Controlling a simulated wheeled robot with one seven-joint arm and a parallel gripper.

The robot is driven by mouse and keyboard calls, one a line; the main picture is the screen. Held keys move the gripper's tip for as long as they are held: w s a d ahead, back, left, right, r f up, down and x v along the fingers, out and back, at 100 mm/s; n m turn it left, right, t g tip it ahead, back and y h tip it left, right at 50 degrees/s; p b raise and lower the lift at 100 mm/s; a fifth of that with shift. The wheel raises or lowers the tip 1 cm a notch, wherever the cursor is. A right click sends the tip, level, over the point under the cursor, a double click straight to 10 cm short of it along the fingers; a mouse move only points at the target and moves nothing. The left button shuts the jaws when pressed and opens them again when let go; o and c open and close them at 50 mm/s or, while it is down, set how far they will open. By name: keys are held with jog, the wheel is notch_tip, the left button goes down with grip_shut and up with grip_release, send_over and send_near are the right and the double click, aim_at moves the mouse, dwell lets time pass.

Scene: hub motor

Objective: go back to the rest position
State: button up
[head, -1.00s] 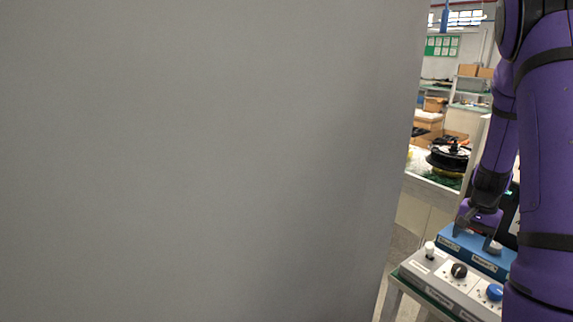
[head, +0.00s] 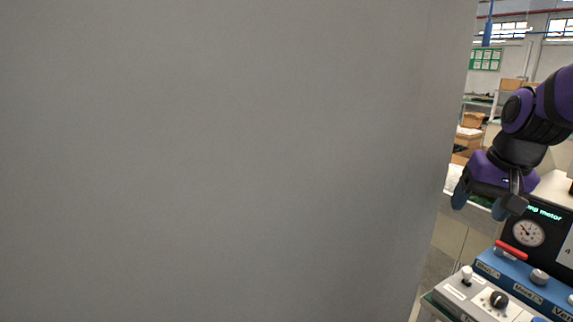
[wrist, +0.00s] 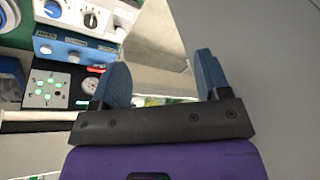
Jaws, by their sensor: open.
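My gripper (head: 482,201) is at the right of the head view, raised above the control panels, with its blue-tipped fingers apart and nothing between them. In the wrist view my gripper (wrist: 160,82) shows two blue fingers spread wide and empty. My purple and black arm comes in from the right edge of the head view. Below and right of the gripper stands a blue panel box (head: 525,284) with a red handle (head: 511,250) and a white knob. A white panel (head: 470,295) with a white-topped lever and a black knob lies in front of it.
A large grey surface (head: 220,160) fills most of the head view, close by. It also takes the right side of the wrist view (wrist: 270,70). A black gauge panel (head: 530,233) stands behind the blue box. Shelves and cardboard boxes (head: 468,135) are farther back.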

jog(key=s+a+r+n+t, duration=0.1)
jog(key=s+a+r+n, duration=0.1)
jog(key=s+a, duration=0.2)
jog(key=s+a+r+n, duration=0.2)
jog(key=s+a+r, duration=0.1)
jog(key=s, duration=0.5)
jog(key=shift+s+a+n+t+h, duration=0.3)
jog(key=shift+s+a+t, duration=0.1)
jog(key=shift+a, duration=0.4)
